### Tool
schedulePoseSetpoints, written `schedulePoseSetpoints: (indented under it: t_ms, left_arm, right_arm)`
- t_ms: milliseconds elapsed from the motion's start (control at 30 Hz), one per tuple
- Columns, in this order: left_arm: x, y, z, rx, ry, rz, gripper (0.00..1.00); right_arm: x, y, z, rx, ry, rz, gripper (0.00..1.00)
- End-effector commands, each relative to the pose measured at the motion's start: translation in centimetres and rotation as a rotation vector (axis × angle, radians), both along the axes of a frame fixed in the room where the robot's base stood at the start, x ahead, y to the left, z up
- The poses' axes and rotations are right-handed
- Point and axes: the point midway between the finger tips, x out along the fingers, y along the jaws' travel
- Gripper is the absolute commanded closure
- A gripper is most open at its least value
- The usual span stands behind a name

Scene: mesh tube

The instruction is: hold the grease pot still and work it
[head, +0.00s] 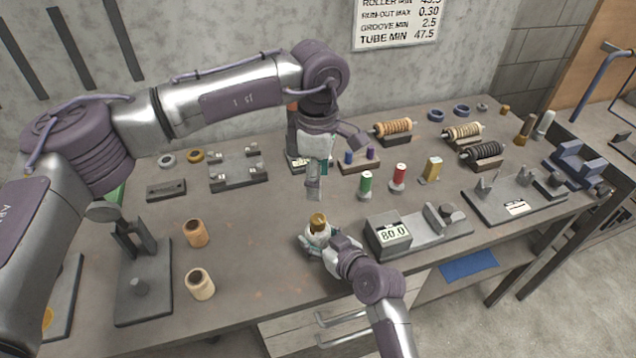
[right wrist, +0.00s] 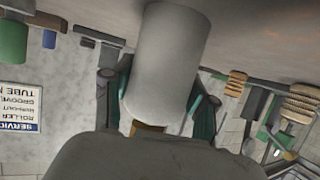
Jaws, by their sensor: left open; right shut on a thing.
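The grease pot (head: 317,234) is a small pale pot with a brass-coloured top, near the front middle of the bench. My right gripper (head: 318,244) comes from the front and is shut on its body. In the right wrist view the pot (right wrist: 165,62) is a large pale cylinder between the fingers, with a little brass colour at its end. My left gripper (head: 314,188) is open and empty, pointing down above the pot and apart from it. The pot's lower part is partly hidden by my right gripper.
A gauge reading 80.0 (head: 390,235) stands close right of the pot. The bench (head: 262,240) is clear between sleeves and pot.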

Motion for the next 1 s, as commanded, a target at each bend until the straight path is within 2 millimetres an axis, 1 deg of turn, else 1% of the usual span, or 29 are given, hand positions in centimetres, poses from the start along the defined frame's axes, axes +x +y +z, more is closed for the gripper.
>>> schedulePoseSetpoints:
  t_ms: [267, 300, 433, 800, 867, 1000]
  left_arm:
    - [0.0, 0.0, 0.0, 0.0, 0.0, 0.0, 0.41]
    - [0.0, 0.0, 0.0, 0.0, 0.0, 0.0, 0.41]
    - [0.0, 0.0, 0.0, 0.0, 0.0, 0.0, 0.41]
    - [0.0, 0.0, 0.0, 0.0, 0.0, 0.0, 0.41]
    - [0.0, 0.0, 0.0, 0.0, 0.0, 0.0, 0.41]
    - [0.0, 0.0, 0.0, 0.0, 0.0, 0.0, 0.41]
  right_arm:
    - [0.0, 0.0, -0.1, -0.001, 0.002, 0.001, 0.91]
    - [0.0, 0.0, -0.1, -0.001, 0.002, 0.001, 0.36]
    - [0.0, 0.0, -0.1, -0.001, 0.002, 0.0, 0.14]
    - [-0.2, -0.2, 0.0, -0.001, 0.0, 0.0, 0.13]
    - [-0.6, -0.4, 0.2, -0.002, 0.001, -0.001, 0.13]
    - [-2.3, -1.6, 1.0, -0.003, -0.001, 0.0, 0.13]
